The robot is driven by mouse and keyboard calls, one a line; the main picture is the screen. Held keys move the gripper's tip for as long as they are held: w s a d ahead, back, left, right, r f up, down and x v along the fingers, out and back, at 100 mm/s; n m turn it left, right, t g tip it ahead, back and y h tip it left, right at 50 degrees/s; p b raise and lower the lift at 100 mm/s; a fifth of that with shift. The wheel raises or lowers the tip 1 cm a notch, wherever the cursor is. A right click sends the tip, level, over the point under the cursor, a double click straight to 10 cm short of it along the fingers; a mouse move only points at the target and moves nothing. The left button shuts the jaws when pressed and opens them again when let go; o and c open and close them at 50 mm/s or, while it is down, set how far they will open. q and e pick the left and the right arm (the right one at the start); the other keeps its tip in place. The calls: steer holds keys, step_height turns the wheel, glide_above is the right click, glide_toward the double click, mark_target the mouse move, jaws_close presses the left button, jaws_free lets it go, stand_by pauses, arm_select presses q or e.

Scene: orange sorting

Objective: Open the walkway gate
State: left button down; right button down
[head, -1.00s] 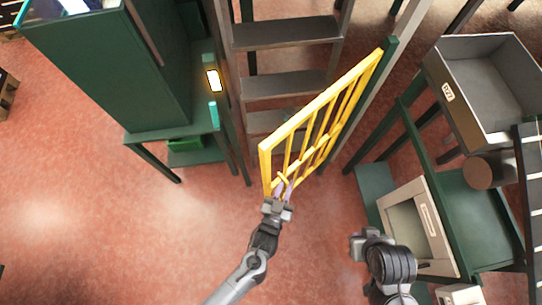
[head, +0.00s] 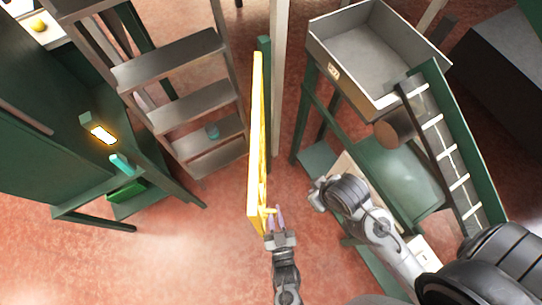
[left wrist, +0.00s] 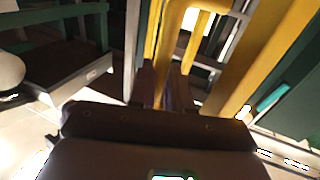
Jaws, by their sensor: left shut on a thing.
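The yellow walkway gate (head: 257,140) stands nearly edge-on to the head camera, beside a green post (head: 264,60). It points towards me, to the right of the grey steps (head: 185,108). My left gripper (head: 275,217) is shut on a small yellow part at the gate's near end. In the left wrist view, the gate's yellow bars (left wrist: 268,62) rise in front of the dark fingers (left wrist: 166,86). The exact grip there is dark and partly hidden. My right gripper (head: 322,193) is by the green stand on the right; its fingers are not clear.
A green cabinet (head: 40,150) with a lit panel (head: 103,134) stands left of the steps. On the right are a grey bin (head: 375,50), a green stand (head: 400,172) and a sloping conveyor (head: 440,140). Red floor is clear at the lower left (head: 190,250).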

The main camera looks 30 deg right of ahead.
arm_select(q)
steer(key=shift+w+a+f, duration=0.15)
steer(key=shift+a+f, duration=0.05)
steer(key=c, duration=1.3)
jaws_free()
steer(key=shift+w+d, duration=0.1)
steer(key=shift+o, duration=0.4)
steer(key=shift+w+d+r, duration=0.1)
steer(key=shift+w+r, duration=0.05)
steer(key=shift+w, duration=0.05)
steer(key=v, duration=1.1)
